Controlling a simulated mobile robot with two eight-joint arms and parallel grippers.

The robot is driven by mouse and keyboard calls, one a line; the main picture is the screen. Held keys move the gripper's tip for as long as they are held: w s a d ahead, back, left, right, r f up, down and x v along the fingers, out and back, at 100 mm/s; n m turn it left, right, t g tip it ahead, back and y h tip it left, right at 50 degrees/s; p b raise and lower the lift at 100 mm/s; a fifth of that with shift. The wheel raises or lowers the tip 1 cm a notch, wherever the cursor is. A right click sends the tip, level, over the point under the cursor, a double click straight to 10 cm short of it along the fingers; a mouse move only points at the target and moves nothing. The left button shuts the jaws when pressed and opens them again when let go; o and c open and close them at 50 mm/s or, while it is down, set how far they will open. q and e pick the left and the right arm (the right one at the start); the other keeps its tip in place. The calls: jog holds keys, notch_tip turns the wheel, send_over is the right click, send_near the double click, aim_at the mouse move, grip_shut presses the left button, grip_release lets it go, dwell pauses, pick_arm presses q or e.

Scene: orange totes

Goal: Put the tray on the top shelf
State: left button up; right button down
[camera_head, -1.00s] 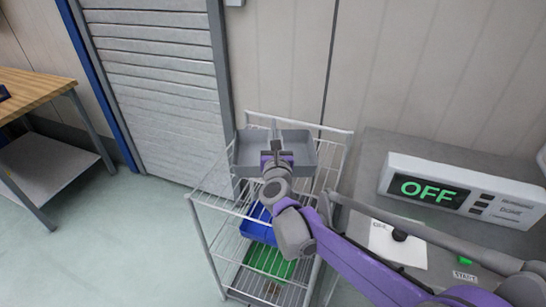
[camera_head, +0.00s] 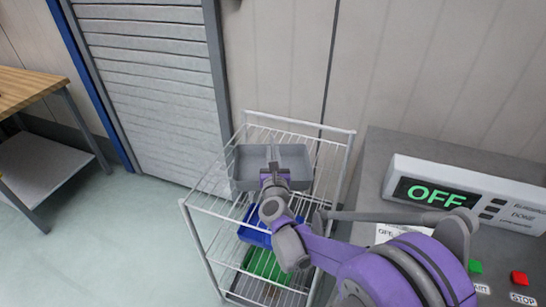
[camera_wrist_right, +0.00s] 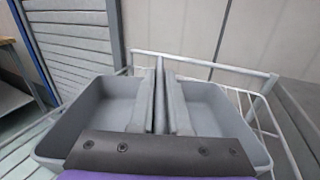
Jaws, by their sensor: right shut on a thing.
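The grey open tray (camera_head: 247,168) is over the top shelf (camera_head: 212,192) of a white wire rack. I cannot tell whether its base touches the wires. My right gripper (camera_head: 272,158) comes from the near side and is shut on the tray near its middle. In the right wrist view, the tray (camera_wrist_right: 95,108) looks roughly level, with the two fingers (camera_wrist_right: 160,105) between its left and right halves. My left gripper is not in view.
A blue bin (camera_head: 254,233) and a green bin (camera_head: 266,264) sit on the lower shelves. A grey machine with an OFF display (camera_head: 433,193) stands close on the right. A wooden table (camera_head: 30,88) is far left, with open floor between.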

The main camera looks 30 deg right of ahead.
jog(key=shift+f, duration=0.3)
jog(key=c, duration=0.9)
grip_release()
